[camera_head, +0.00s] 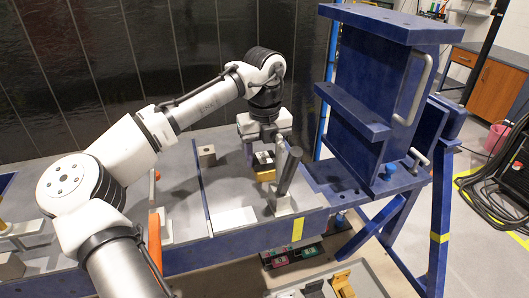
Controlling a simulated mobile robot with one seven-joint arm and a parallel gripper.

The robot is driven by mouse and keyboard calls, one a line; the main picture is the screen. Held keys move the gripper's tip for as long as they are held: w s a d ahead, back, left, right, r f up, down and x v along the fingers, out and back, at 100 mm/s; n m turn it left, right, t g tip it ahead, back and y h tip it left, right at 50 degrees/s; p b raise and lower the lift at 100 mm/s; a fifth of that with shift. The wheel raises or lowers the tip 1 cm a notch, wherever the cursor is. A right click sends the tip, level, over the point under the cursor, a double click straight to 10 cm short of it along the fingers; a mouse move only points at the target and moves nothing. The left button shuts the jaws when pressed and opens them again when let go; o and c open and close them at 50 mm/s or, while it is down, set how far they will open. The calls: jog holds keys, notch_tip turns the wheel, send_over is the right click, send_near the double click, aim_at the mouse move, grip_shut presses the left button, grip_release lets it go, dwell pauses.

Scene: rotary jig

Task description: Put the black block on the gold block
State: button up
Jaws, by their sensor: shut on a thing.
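The black block (264,157) shows just under my gripper (262,149), which is shut on it. The block is small and dark with some light patches, and part of it is hidden by the fingers. The gold block (265,175) lies directly below the black block on the grey bench. The two look stacked or nearly touching; I cannot tell whether any gap is left between them. A dark upright handle partly covers the right side of this spot.
A dark handle (289,170) on a clamp stands tilted right beside my gripper. A grey-brown block (207,155) sits to the left on the bench (185,190). A white plate (233,219) lies in front. A big blue jig (370,90) rises on the right.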

aim_at(264, 159)
jog(key=o, duration=1.3)
notch_tip(264, 159, up, 12)
jog(key=shift+r+b, duration=0.15)
jog(key=shift+b, duration=0.25)
